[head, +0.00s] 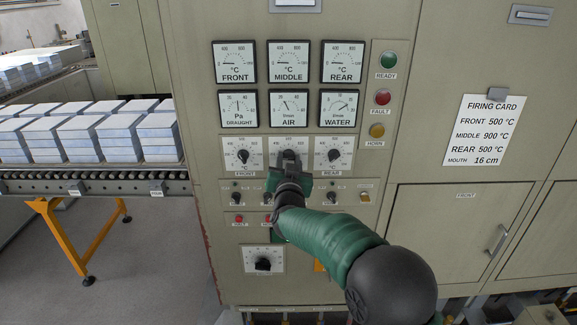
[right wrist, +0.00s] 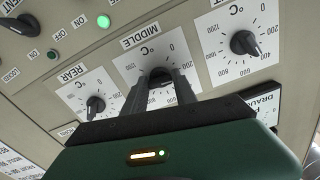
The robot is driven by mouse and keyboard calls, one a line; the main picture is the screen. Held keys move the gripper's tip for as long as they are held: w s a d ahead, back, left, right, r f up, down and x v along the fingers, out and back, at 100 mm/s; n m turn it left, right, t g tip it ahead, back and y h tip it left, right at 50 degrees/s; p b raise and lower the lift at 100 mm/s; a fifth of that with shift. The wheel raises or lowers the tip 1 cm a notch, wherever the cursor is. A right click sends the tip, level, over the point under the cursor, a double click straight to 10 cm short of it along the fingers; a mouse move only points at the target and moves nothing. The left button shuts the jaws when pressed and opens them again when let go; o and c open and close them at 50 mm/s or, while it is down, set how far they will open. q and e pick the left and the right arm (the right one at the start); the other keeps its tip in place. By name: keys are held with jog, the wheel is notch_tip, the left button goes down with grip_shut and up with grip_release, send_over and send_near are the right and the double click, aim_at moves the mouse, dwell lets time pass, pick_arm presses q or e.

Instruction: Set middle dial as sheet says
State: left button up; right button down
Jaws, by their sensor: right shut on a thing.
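The middle dial (head: 276,147) is a white scale plate with a black knob, between the front and rear dials on the beige panel. My right gripper (head: 290,157) is at this knob; its fingers hide much of the dial. In the right wrist view the right gripper (right wrist: 160,80) has a finger on each side of the middle knob (right wrist: 160,74) and is shut on it. The picture is upside down there, and where the knob points cannot be told. The firing card (head: 484,130) at the right reads MIDDLE 900 °C. My left gripper is not in view.
The front dial (head: 243,154) and rear dial (head: 334,154) flank it closely. Gauges (head: 289,62) sit above; small switches and lamps sit below. A separate dial (head: 263,260) is lower down. A conveyor (head: 90,184) with white-blue blocks stands at the left.

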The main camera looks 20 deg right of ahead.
jog(key=shift+f+m+b, duration=0.2)
jog(key=shift+m+b, duration=4.75)
jog(key=shift+m, duration=2.25)
jog(key=shift+f+m+b, duration=0.2)
jog(key=shift+m+b, duration=4.75)
jog(key=shift+m, duration=2.25)
jog(key=shift+r, duration=0.1)
